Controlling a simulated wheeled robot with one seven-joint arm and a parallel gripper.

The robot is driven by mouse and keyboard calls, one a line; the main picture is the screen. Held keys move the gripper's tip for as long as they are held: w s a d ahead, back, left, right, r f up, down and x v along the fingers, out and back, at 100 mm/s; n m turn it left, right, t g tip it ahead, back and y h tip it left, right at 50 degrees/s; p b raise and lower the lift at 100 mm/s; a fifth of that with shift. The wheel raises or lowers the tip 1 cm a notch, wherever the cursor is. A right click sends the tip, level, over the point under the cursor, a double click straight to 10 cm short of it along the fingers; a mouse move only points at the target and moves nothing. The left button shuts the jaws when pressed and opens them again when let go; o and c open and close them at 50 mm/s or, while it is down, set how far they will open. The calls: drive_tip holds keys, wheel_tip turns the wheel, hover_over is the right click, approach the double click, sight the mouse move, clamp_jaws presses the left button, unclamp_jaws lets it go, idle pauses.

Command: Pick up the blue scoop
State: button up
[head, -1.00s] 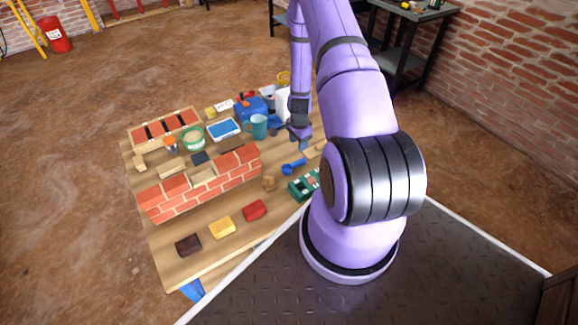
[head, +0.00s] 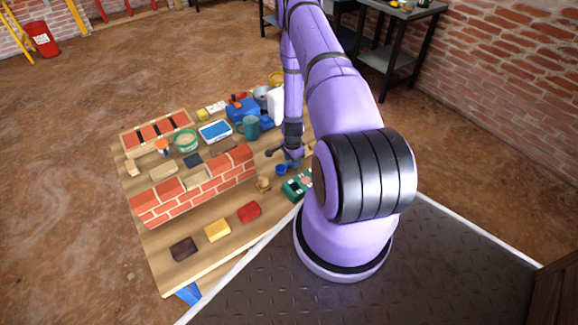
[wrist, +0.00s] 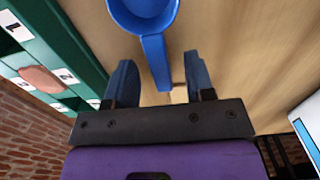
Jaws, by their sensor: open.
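The blue scoop (wrist: 152,45) lies on the wooden table top in the wrist view, its round bowl at the top edge and its handle pointing down between the fingers. My gripper (wrist: 158,80) is open, with one finger on each side of the handle and a gap visible on both sides. I cannot tell how far above the table the fingertips are. In the head view the scoop (head: 281,169) shows only in part beside my gripper (head: 291,160), whose fingers are small and partly hidden there.
A green numbered box (head: 297,186) stands close to the scoop, also at the left of the wrist view (wrist: 40,60). A low brick wall (head: 195,190), a teal mug (head: 250,127) and a blue toolbox (head: 243,110) stand on the table (head: 190,262). Coloured blocks lie along its front.

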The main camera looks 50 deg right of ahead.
drive_tip(key=shift+f, duration=0.65)
drive_tip(key=shift+c, duration=0.5)
clamp_jaws()
drive_tip(key=shift+r, duration=5.05)
